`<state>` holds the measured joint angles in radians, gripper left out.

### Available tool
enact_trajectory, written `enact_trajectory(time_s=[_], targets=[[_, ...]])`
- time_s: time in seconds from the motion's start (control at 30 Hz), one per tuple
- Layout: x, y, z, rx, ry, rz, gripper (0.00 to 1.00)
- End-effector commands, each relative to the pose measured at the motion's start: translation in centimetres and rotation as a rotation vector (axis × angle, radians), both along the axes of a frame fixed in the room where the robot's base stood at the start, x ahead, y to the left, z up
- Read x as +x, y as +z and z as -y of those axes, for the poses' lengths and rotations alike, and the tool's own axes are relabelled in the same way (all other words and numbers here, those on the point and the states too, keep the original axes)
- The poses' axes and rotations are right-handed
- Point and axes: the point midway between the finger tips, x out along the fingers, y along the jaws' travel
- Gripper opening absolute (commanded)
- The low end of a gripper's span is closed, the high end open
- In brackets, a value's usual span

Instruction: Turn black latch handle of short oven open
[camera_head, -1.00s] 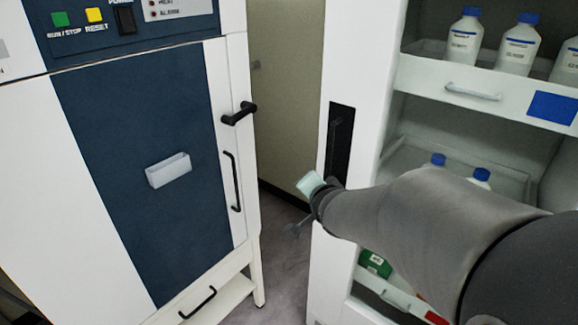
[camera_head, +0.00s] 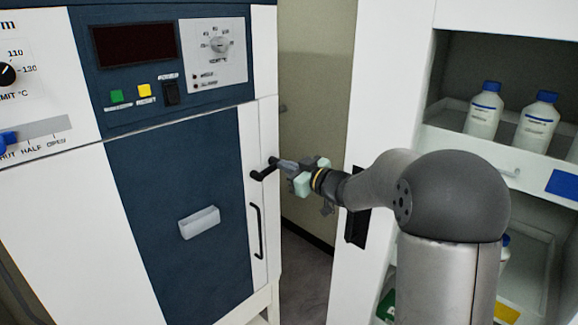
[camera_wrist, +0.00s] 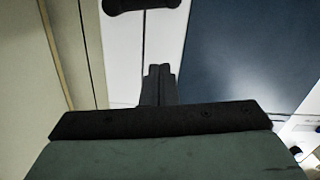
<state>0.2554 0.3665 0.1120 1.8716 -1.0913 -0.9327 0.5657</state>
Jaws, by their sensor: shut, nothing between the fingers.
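The oven (camera_head: 190,200) has a white body and a dark blue door panel, and fills the left of the head view. Its black latch handle (camera_head: 262,174) sticks out at the upper right edge of the door. My gripper (camera_head: 280,164) is shut and empty, with its fingertips at the right end of the handle. Whether they touch it is unclear in the head view. In the wrist view the fingers (camera_wrist: 158,84) are together and point toward the black handle (camera_wrist: 145,4) at the top edge, with a visible gap in the picture between them.
A black vertical door pull (camera_head: 256,231) sits below the latch. A white shelf cabinet (camera_head: 385,75) with blue-capped bottles (camera_head: 485,110) stands at the right, close behind my arm. A narrow gap separates it from the oven. The control panel (camera_head: 165,60) is above the door.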

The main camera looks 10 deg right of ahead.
Motion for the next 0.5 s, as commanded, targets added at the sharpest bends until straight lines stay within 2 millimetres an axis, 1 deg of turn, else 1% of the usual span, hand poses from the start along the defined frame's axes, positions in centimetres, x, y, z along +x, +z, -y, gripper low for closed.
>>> enact_trajectory(time_s=[0.03, 0.1, 0.3, 0.33, 0.4, 0.5], targets=[[0.9, 0.1, -0.8, 0.002, 0.003, -0.001, 0.00], [2.2, 0.1, -1.7, 0.001, 0.003, -0.002, 0.00], [5.5, -0.1, -4.2, 0.003, 0.001, -0.003, 0.00], [5.8, -0.4, -4.4, 0.003, -0.002, -0.004, 0.00], [6.0, -1.9, -4.1, 0.002, -0.002, -0.007, 0.00], [6.3, -3.0, -4.1, 0.002, -0.003, -0.005, 0.00]])
